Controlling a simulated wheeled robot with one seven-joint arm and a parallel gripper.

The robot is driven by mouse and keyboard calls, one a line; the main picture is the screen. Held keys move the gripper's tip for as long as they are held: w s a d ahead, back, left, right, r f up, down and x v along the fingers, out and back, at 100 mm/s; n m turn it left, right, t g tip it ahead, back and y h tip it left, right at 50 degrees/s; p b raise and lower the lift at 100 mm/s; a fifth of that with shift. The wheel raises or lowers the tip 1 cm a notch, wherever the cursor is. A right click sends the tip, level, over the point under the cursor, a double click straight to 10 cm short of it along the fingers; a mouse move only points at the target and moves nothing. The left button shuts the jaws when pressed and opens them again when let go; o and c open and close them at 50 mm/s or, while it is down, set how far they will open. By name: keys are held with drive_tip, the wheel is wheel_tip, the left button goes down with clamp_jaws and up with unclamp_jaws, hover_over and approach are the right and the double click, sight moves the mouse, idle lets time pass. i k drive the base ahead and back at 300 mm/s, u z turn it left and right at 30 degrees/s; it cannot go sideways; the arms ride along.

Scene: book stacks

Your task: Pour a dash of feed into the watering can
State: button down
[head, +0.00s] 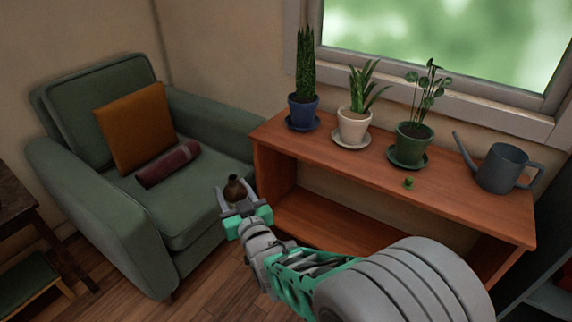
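The grey watering can (500,169) stands upright at the right end of the wooden shelf's top, its spout to the left and its handle to the right. My gripper (235,198) is in front of the armchair, left of the shelf and well away from the can. It is shut on a small dark brown bottle (235,189), which seems to be the feed. The bottle's narrow top shows between the fingers, and its lower part is hidden by the gripper. A small green piece (408,183), perhaps a cap, lies on the shelf top near its front edge.
Three potted plants, in a blue pot (303,112), a cream pot (354,127) and a green pot (412,148), stand on saucers along the shelf (350,178). A green armchair (190,211) holds an orange cushion (135,127) and a dark red roll (168,164).

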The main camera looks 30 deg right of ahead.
sight(502, 167)
drive_tip(key=u, duration=1.1)
drive_tip(key=k, duration=0.85)
drive_tip(key=z, duration=1.6)
